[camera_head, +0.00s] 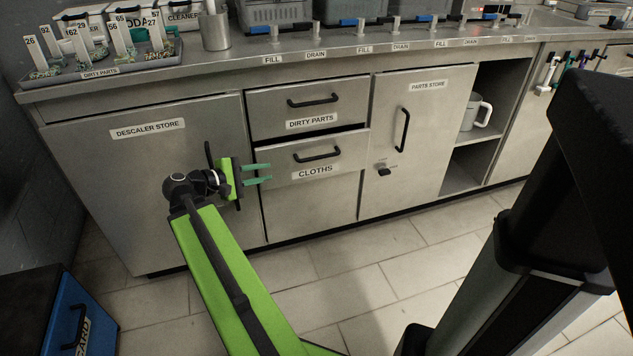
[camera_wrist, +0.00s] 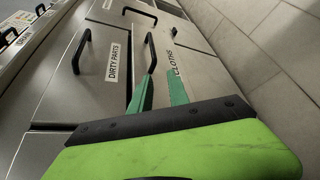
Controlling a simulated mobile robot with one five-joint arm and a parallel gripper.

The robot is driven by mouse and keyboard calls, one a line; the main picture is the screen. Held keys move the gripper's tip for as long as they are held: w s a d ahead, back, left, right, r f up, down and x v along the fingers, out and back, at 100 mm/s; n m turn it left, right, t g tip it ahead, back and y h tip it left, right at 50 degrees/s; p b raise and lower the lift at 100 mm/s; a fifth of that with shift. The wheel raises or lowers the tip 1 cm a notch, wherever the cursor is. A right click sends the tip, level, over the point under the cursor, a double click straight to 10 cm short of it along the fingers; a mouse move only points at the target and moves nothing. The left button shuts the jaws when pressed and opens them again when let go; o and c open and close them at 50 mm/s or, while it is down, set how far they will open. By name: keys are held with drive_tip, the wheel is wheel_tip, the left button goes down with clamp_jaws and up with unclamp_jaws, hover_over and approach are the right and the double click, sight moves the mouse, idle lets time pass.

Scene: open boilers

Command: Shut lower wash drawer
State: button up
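The lower drawer (camera_head: 340,158), labelled CLOTHS, has a grey metal front with a black bar handle (camera_head: 317,154). It stands out a little, with a dark gap above its front. In the wrist view its front (camera_wrist: 192,62) lies beyond my fingers. My gripper (camera_head: 268,174) is at the left end of this drawer front, with its two green fingers apart and nothing between them. My gripper also shows in the wrist view (camera_wrist: 162,92), its fingers pointing towards the drawers. I cannot tell whether a fingertip touches the drawer front.
The upper DIRTY PARTS drawer (camera_head: 340,96) is above. The DESCALER STORE door (camera_head: 140,165) is left and the PARTS STORE door (camera_head: 425,130) right. A blue box (camera_head: 95,325) stands on the floor at lower left. Tiled floor (camera_head: 380,255) before the drawers is clear.

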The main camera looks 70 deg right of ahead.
sight(311, 159)
drive_tip(key=shift+g+h, duration=0.4)
drive_tip(key=b+x, duration=0.1)
drive_tip(key=x, duration=0.5)
drive_tip(key=b+x, duration=0.1)
drive_tip(key=x, duration=0.6)
drive_tip(key=s+r+b+x, duration=0.1)
drive_tip(key=x, duration=0.5)
drive_tip(key=shift+b, duration=0.35)
clamp_jaws()
